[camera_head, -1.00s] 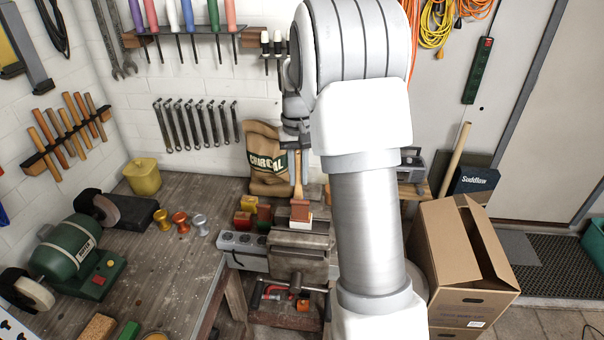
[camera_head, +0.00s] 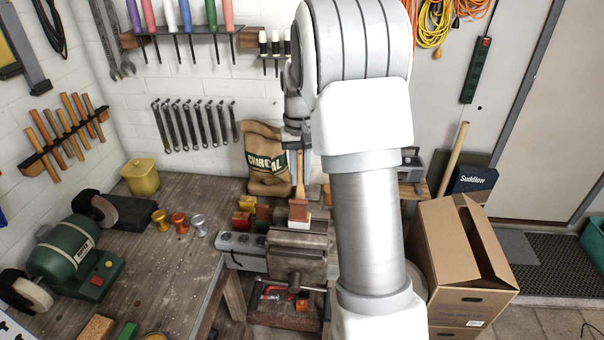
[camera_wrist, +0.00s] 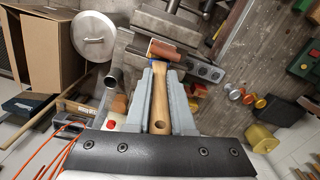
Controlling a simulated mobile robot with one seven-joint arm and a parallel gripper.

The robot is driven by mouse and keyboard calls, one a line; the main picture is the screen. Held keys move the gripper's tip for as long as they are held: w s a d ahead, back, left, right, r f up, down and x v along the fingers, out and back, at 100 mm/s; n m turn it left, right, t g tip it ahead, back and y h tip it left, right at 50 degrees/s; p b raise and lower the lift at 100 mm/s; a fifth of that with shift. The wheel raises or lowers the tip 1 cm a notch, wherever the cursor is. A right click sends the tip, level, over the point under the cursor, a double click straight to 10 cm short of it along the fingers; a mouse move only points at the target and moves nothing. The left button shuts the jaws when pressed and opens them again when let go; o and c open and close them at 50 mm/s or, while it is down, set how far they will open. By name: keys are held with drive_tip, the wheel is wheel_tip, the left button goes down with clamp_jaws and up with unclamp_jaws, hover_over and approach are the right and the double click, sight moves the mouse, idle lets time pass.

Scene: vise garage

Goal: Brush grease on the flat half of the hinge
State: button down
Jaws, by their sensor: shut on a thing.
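A brush with a pale wooden handle (camera_wrist: 160,98) hangs head down from my gripper (camera_wrist: 160,78). My gripper's grey fingers are shut on the handle. The brush's reddish-brown head (camera_head: 299,210) is over the top of the bench vise (camera_head: 298,242), with a pale strip just below it. In the wrist view the reddish head (camera_wrist: 165,50) lies across the vise top. I cannot clearly make out the hinge or its flat half, nor whether the bristles touch anything. My arm covers part of the area right of the vise in the head view.
Small coloured blocks (camera_head: 248,204) and a grey power strip (camera_head: 240,243) are close left of the vise. A charcoal bag (camera_head: 268,160) stands behind. A cardboard box (camera_head: 455,250) is at right. The bench (camera_head: 165,270) has free room at left, near the green grinder (camera_head: 68,258).

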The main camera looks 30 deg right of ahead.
drive_tip(key=shift+w+a, duration=0.25)
drive_tip(key=shift+a, duration=0.2)
drive_tip(key=shift+d, duration=0.15)
drive_tip(key=shift+s+d+r, duration=0.15)
drive_tip(key=shift+s+d, duration=0.25)
drive_tip(key=shift+d, duration=0.15)
drive_tip(key=shift+w+a, duration=0.1)
drive_tip(key=shift+w+a, duration=0.35)
drive_tip(key=shift+a, duration=0.25)
